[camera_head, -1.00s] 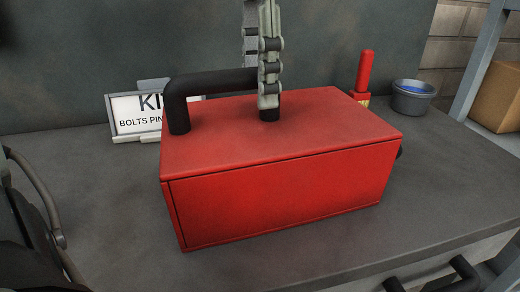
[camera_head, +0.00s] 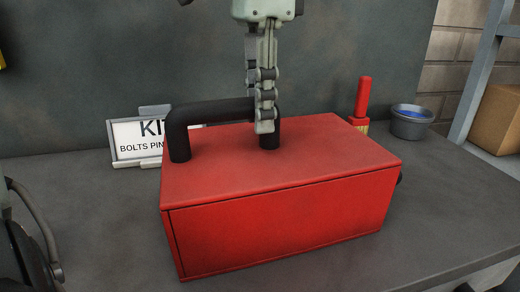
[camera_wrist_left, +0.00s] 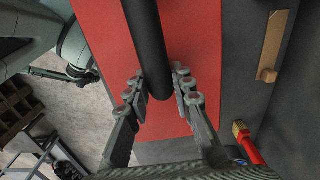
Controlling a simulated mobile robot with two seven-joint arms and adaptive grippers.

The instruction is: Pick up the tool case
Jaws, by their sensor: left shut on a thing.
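The red tool case (camera_head: 285,215) rests on the grey workbench, its long front face toward me. Its black handle (camera_head: 215,112) stands up from the lid. My left gripper (camera_head: 265,115) comes down from above at the handle's right end, with its fingers around the bar. In the left wrist view the gripper (camera_wrist_left: 160,80) has one finger on each side of the black handle (camera_wrist_left: 149,45), over the red lid (camera_wrist_left: 105,35). It is shut on the handle. My right gripper is not in view.
A sign (camera_head: 138,142) stands behind the case at left. A red-handled brush (camera_head: 363,97) and a grey bowl (camera_head: 410,127) with blue contents stand behind at right. A cardboard box (camera_head: 497,120) is at far right. The bench (camera_head: 455,195) is clear right of the case.

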